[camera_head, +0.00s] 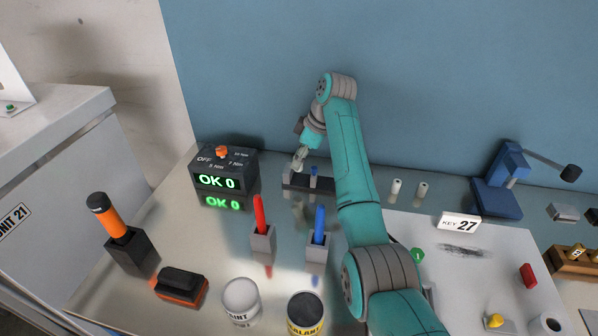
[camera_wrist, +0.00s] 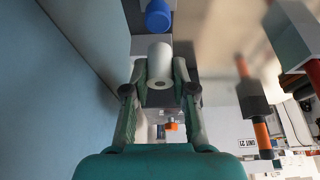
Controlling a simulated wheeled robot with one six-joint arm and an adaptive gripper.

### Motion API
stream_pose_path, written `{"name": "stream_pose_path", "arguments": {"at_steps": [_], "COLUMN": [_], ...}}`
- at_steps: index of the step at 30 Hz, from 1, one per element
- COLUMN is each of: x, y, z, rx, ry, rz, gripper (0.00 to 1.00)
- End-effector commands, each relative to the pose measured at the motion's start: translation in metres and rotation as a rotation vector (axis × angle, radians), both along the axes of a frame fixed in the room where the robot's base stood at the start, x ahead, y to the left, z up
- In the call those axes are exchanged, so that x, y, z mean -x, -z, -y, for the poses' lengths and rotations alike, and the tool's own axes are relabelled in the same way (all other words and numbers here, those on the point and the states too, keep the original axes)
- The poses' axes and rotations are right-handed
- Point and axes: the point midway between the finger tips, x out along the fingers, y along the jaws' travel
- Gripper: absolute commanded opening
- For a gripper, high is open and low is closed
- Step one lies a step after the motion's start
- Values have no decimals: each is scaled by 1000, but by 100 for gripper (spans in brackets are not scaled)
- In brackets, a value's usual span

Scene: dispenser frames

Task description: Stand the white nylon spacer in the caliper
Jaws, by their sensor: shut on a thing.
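My gripper (camera_head: 299,164) is at the back of the table, at the left end of a low dark fixture (camera_head: 322,188) that looks like the caliper. In the wrist view my gripper (camera_wrist: 159,68) is shut on a white cylinder (camera_wrist: 159,56), the nylon spacer, with one finger on each side. The spacer's near end shows a dark hole. I cannot tell whether the spacer touches the fixture.
A black box with green "OK 0" displays (camera_head: 224,163) stands left of my gripper. Red (camera_head: 260,214) and blue (camera_head: 320,224) pens stand in holders in front. Two pale cylinders (camera_head: 396,189) (camera_head: 422,191) stand to the right. The blue wall (camera_head: 255,80) is close behind.

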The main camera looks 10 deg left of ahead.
Motion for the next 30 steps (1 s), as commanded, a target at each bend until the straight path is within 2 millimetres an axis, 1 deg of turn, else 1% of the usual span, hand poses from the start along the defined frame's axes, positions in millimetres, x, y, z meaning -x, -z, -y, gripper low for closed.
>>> {"name": "stream_pose_path", "arguments": {"at_steps": [4,9,12,23,24,26,30], "x": [0,0,0,0,0,0,0], "y": [12,39,48,52,51,51,51], "z": [0,0,0,0,0,0,0], "rx": [1,1,1,0,0,0,0], "ry": [1,1,0,0,0,0,0], "rz": [-1,-1,0,1,1,1,1], "gripper": [2,2,2,2,35,50,50]}}
